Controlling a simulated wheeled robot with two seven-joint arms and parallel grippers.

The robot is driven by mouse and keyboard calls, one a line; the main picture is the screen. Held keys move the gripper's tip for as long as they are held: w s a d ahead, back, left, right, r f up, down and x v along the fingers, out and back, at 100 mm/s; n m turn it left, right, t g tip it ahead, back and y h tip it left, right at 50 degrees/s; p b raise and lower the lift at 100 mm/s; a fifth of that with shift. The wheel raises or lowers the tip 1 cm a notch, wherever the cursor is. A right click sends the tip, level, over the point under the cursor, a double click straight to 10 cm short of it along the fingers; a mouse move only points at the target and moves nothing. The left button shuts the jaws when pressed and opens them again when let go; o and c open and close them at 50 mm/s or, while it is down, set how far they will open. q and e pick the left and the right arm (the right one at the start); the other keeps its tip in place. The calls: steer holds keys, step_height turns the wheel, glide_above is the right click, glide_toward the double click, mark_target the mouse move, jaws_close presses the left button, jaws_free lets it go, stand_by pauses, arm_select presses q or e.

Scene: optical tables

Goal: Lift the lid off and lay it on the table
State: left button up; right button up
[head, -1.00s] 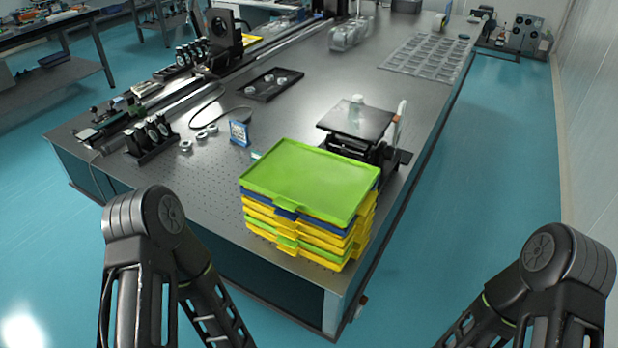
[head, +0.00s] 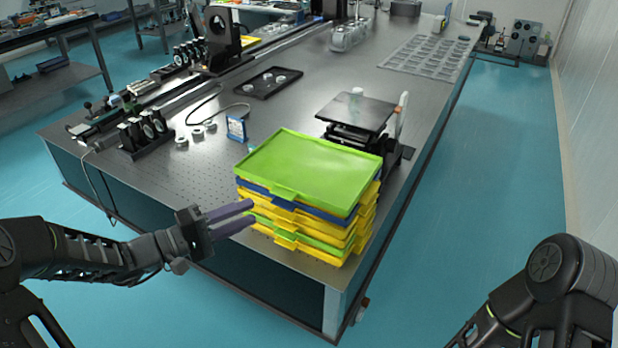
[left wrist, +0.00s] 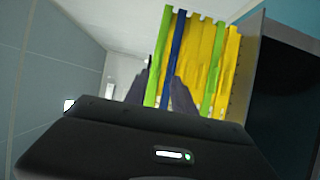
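A bright green lid-like tray (head: 312,170) lies on top of a stack of trays at the near corner of the table (head: 215,165). Beneath it are a blue tray (head: 300,204) and several yellow and green ones. In the left wrist view the green top layer (left wrist: 158,60) and the blue layer (left wrist: 177,60) appear edge-on and upright.
A black lift platform (head: 356,112) with a small clear item stands behind the stack. Left of it are a blue-framed card (head: 236,128), small rings, a cable and optics on rails. A black tray (head: 270,83) lies farther back. Bare tabletop lies left of the stack.

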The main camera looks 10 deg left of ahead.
arm_select(q)
steer(key=shift+a+r, duration=0.1)
steer(key=shift+r, duration=0.1)
steer(key=shift+w, duration=0.1)
steer(key=x, duration=0.2)
steer(key=shift+w+d+p, duration=0.15)
steer(key=shift+d+p, duration=0.1)
steer(key=shift+p, duration=0.1)
